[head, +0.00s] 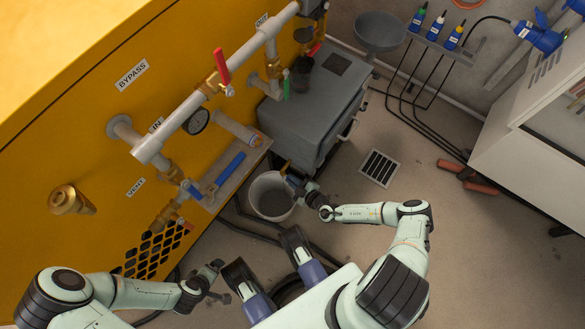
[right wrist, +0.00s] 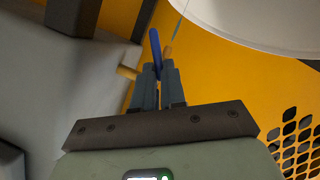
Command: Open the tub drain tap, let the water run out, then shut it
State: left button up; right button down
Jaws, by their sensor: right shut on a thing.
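The grey tub (head: 292,122) stands against the yellow machine. Its small brass drain tap (head: 284,167) sits low on the front, above a white bucket (head: 256,188). My right gripper (head: 295,183) is at the tap. In the right wrist view, the gripper's fingers (right wrist: 158,78) are shut on the tap's blue lever (right wrist: 155,42). A thin blue-green line (right wrist: 178,27), which looks like water, runs between the brass outlet (right wrist: 167,51) and the bucket (right wrist: 262,22). The bucket's fill level is unclear. My left gripper (head: 222,281) is open and empty, away from the tub.
The yellow machine (head: 60,130) fills the left, with a pipe carrying a red-handled valve (head: 221,66) and a blue-handled valve (head: 230,168). A floor grate (head: 379,168) lies right of the bucket. Dark hoses cross the floor near it. A white cabinet (head: 530,130) stands at the right.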

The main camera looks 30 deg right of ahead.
pick_arm(q)
jog(key=shift+s+f, duration=0.1)
jog(key=shift+s, duration=0.05)
dwell(0.4)
pick_arm(e)
jog(key=c, duration=1.2)
grip_release()
pick_arm(q)
jog(key=shift+h, duration=0.3)
jog(key=r+p, duration=0.1)
jog(key=d+r+p, duration=0.1)
jog(key=r, duration=0.1)
jog(key=d+r+p, duration=0.1)
jog(key=shift+s+r, duration=0.15)
jog(key=shift+s, duration=0.15)
pick_arm(e)
jog(key=v, duration=1.3)
jog(key=shift+s+d, duration=0.15)
jog(key=shift+s, duration=0.05)
jog(key=shift+r, duration=0.1)
